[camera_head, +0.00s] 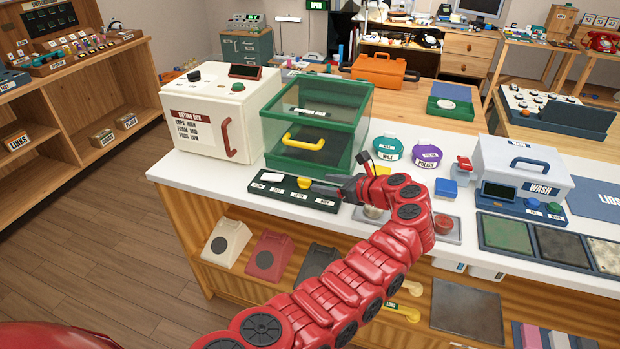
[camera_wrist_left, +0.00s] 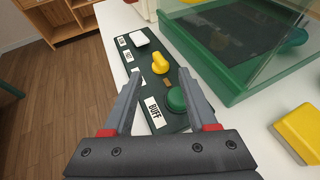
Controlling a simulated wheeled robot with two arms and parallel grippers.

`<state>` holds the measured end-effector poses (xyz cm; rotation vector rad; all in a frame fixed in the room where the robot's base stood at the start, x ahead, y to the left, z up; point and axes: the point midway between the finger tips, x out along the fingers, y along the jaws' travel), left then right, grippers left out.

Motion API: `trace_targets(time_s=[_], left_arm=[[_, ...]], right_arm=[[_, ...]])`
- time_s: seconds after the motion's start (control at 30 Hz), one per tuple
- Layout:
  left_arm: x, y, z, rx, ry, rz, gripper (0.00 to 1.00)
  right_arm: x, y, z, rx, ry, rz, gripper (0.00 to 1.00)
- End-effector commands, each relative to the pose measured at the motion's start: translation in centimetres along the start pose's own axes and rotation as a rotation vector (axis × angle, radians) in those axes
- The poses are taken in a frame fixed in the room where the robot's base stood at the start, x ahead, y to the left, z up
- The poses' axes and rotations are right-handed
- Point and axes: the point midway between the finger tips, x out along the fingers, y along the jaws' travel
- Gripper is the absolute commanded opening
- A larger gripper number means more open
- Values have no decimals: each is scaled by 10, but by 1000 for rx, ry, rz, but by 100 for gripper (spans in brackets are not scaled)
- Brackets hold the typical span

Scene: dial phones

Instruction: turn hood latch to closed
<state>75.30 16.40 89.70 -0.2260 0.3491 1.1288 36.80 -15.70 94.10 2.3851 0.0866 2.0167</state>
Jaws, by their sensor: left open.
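The hood (camera_head: 318,115) is a clear box with a green frame and a yellow handle, standing on the white counter. In front of it lies a dark green control panel (camera_head: 262,187) with white labels. A yellow knob (camera_head: 304,183), apparently the hood latch, stands on this panel; it also shows in the left wrist view (camera_wrist_left: 160,62). My left gripper (camera_head: 322,184) is open and empty above the panel's right end. In the left wrist view its fingertips (camera_wrist_left: 160,76) are on either side, just short of the knob. A green button (camera_wrist_left: 176,99) marked BUFF sits between the fingers.
A white switch (camera_wrist_left: 140,38) sits at the panel's far end. A yellow block (camera_wrist_left: 299,132) lies right of the panel. Round wax (camera_head: 387,148) and polish (camera_head: 427,156) tins and a wash unit (camera_head: 520,165) stand farther right.

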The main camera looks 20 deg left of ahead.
Motion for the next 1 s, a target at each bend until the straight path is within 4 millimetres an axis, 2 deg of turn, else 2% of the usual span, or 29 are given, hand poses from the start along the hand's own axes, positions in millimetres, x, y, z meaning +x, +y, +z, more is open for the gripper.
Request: trace_targets(time_s=[0.1,0.3,0.47,0.7,0.77,1.0], left_arm=[[26,1,2,3,-2,3,58],[54,0,1,1,-2,0,58],[62,0,-1,2,0,1,58],[63,0,-1,1,0,0,58],[63,0,-1,1,0,0,49],[63,0,0,1,-1,1,6]], right_arm=[[6,0,-1,0,0,0,46],[8,0,-1,0,0,0,46],[8,0,-1,0,0,0,46],[8,0,-1,0,0,0,46],[8,0,-1,0,0,0,46],[8,0,-1,0,0,0,46]])
